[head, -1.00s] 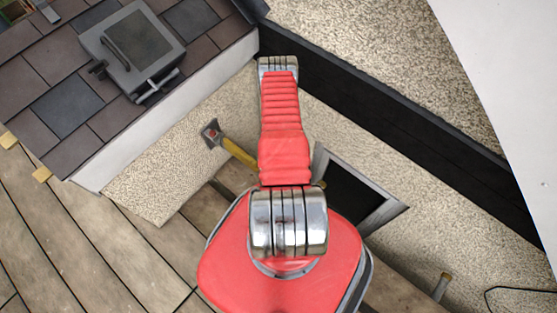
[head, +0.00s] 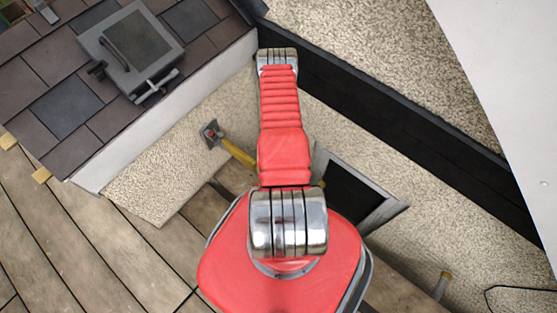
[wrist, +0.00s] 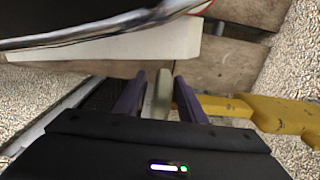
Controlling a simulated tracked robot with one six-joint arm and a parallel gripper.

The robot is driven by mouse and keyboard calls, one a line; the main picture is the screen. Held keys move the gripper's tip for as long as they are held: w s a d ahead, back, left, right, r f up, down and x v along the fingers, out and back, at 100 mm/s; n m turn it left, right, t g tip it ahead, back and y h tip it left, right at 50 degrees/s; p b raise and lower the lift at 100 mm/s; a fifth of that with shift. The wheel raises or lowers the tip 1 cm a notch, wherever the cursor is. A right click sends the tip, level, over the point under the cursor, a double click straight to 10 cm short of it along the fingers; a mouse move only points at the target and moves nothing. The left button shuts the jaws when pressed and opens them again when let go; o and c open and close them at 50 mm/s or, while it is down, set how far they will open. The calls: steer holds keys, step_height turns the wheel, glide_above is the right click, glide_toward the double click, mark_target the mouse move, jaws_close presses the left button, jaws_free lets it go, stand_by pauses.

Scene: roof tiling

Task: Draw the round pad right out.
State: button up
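A pale olive, narrow piece, which looks like the round pad seen edge-on (wrist: 159,92), stands between the two purple fingers of my gripper (wrist: 160,90) in the wrist view. The fingers are spread on either side of it. A thin gap shows on the left; on the right I cannot tell whether finger and pad touch. The pad's lower part is hidden behind the gripper body. In the head view my arm hides both the gripper and the pad.
A yellow-handled tool (head: 239,153) lies left of my arm; its yellow part shows close right of the fingers in the wrist view (wrist: 265,112). A grey-framed dark opening (head: 355,190) is to the right. A tiled roof with a grey hatch (head: 131,47) stands upper left.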

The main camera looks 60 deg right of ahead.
step_height(320, 180, up, 11)
steer(key=shift+r, duration=0.15)
stand_by(0.5)
stand_by(0.7)
